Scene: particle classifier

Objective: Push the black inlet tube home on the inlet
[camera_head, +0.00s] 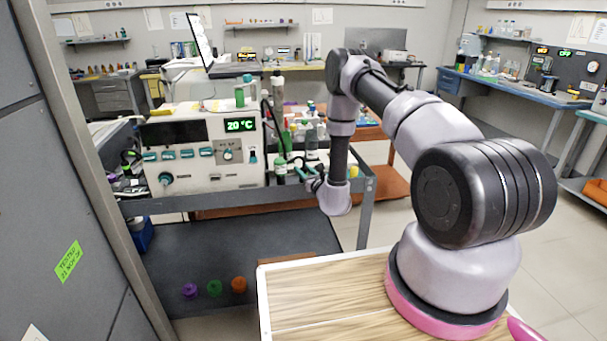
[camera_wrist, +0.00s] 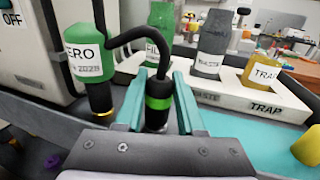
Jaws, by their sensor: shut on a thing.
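In the wrist view my gripper (camera_wrist: 160,84) has its two teal fingers on either side of a black cylindrical end with a green band (camera_wrist: 158,103), which appears to be the end of the black inlet tube (camera_wrist: 134,33). The tube leaves its top and arches left past a green-capped bottle labelled ZERO (camera_wrist: 83,62). The lower part of the black end is hidden by my gripper body, so I cannot tell whether it sits on an inlet. In the head view my gripper (camera_head: 302,170) is low beside the instrument (camera_head: 195,125), with the tube hardly visible.
A yellow object (camera_wrist: 307,147) stands at the right. The teal surface (camera_wrist: 240,140) between is clear.

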